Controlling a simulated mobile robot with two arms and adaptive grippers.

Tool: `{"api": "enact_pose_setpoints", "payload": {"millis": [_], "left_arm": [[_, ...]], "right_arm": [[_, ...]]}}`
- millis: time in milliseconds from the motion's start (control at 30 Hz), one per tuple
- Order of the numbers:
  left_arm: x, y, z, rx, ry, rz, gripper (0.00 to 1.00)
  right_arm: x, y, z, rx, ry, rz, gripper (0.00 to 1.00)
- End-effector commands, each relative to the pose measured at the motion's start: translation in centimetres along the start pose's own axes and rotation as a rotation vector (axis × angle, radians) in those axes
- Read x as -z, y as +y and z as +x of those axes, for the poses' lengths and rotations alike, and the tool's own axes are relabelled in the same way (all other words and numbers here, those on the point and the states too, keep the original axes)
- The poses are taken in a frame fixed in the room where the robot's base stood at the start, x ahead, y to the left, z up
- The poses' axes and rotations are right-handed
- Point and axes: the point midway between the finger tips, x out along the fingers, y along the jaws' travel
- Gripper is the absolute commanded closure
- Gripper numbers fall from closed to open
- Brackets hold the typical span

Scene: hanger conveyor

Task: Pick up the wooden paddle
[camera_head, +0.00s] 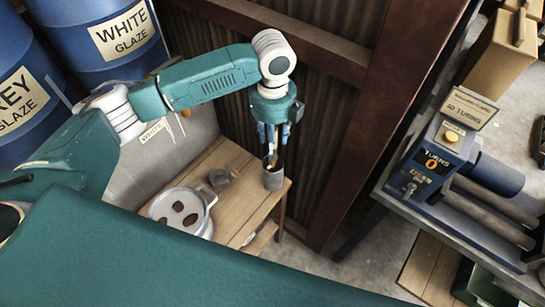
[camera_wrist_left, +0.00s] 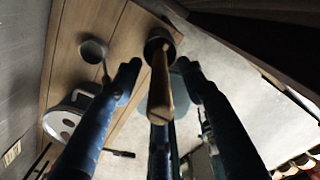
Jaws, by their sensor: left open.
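The wooden paddle (camera_wrist_left: 160,88) stands in a dark cup (camera_wrist_left: 158,41) in the left wrist view, its handle pointing toward the camera. In the head view the same grey cup (camera_head: 272,178) stands at the right end of a wooden bench, with the paddle's top (camera_head: 270,159) just showing. My left gripper (camera_head: 277,142) points down above the cup. Its blue fingers (camera_wrist_left: 160,80) are open and spread around the handle, with gaps visible at the sides. Contact with the rear finger cannot be told. My right gripper is not in view.
Blue barrels (camera_head: 110,35) stand at the back left. A rusty post (camera_head: 375,110) rises behind. A blue counter machine (camera_head: 438,160) sits on the right table.

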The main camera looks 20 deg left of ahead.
Motion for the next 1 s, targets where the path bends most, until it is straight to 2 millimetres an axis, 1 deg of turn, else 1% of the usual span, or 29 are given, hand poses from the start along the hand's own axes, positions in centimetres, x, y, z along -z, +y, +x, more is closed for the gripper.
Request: {"api": "enact_pose_setpoints", "payload": {"millis": [100,233,300,400,500,667,700,867,1000], "left_arm": [[0.0,0.1,0.9,-0.003,0.001,-0.001,0.60],[-0.1,0.1,2.8,-0.004,0.002,-0.001,0.60],[0.0,0.1,4.0,-0.003,0.001,0.000,0.60],[-0.1,0.1,4.9,-0.001,-0.001,-0.001,0.60],[-0.1,0.1,5.3,0.001,-0.003,0.000,0.60],[-0.1,0.1,5.3,0.001,-0.002,0.000,0.60],[-0.1,0.1,5.3,0.001,-0.002,0.000,0.68],[-0.1,0.1,5.3,0.001,-0.002,0.000,0.99],[-0.1,0.0,5.2,0.001,-0.002,0.000,1.00]], "right_arm": [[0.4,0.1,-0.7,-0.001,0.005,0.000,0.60],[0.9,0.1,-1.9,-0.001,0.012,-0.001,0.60],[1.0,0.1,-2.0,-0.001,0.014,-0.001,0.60],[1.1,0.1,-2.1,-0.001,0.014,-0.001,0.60],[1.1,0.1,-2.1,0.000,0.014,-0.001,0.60],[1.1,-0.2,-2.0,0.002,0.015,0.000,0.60],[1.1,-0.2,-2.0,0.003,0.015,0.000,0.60],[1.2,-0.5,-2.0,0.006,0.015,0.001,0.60],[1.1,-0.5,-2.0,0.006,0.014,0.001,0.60]]}}
